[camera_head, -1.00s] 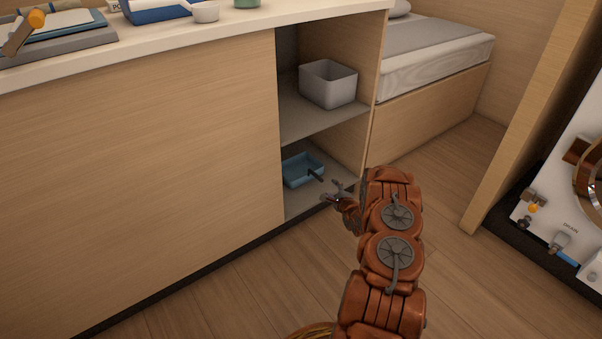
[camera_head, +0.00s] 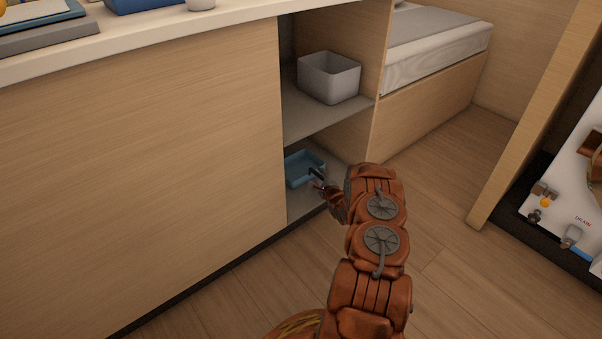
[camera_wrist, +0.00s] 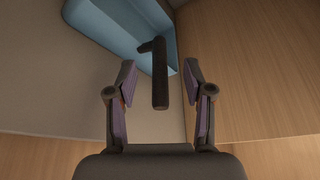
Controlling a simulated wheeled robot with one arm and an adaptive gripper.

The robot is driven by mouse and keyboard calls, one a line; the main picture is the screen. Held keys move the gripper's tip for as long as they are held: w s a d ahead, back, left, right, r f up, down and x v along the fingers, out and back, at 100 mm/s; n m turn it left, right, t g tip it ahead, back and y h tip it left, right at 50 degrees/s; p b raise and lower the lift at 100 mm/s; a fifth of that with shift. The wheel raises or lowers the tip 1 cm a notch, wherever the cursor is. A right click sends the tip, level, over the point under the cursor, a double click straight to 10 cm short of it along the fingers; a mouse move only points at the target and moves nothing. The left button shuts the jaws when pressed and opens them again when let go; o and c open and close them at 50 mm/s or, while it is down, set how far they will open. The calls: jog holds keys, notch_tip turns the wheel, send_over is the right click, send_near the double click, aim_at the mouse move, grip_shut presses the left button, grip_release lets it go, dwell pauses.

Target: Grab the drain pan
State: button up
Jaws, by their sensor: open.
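The drain pan (camera_head: 299,170) is a shallow blue tray with a dark handle (camera_head: 317,174). It sits on the bottom shelf of the open cabinet, and the handle points toward my arm. In the wrist view the pan (camera_wrist: 122,28) is at the top, and its black handle (camera_wrist: 160,80) reaches down between my fingers. My gripper (camera_wrist: 161,78) is open, with one finger on each side of the handle and a visible gap to both. In the head view my gripper (camera_head: 318,186) is at the cabinet opening, small and partly hidden by my wrist.
A grey bin (camera_head: 329,78) stands on the upper shelf (camera_head: 310,118). A closed wood panel (camera_head: 140,160) lies left of the opening, and a side wall (camera_head: 378,90) bounds it on the right. A white drain panel (camera_head: 570,200) is at far right. The floor (camera_head: 450,270) is clear.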

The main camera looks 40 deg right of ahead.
aim_at(315, 173)
jog(key=shift+b+x, duration=1.15)
jog(key=shift+x, duration=1.05)
jog(key=shift+w+a, duration=0.1)
jog(key=shift+a, duration=0.05)
grip_shut()
